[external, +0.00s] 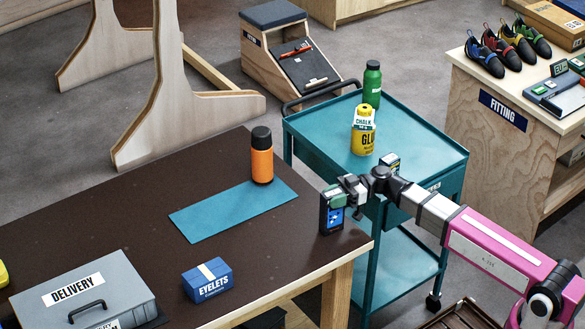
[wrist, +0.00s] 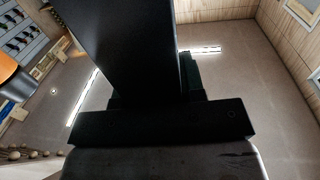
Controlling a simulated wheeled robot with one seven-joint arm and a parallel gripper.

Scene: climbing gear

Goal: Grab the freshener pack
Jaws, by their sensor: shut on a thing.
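A small dark pack with a blue label, which looks like the freshener pack (external: 331,219), is upright at the right end of the brown table (external: 110,200). My gripper (external: 338,196) reaches in from the right and is shut on its upper part. The print on the pack is too small to read. I cannot tell whether its bottom touches the tabletop. In the wrist view the held pack (wrist: 130,45) is a large dark slab running up from the gripper, and most of the fingers are hidden.
An orange bottle (external: 262,158) stands by a teal mat (external: 225,212). A blue eyelets box (external: 207,279) and a grey delivery box (external: 110,290) are nearer the front.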

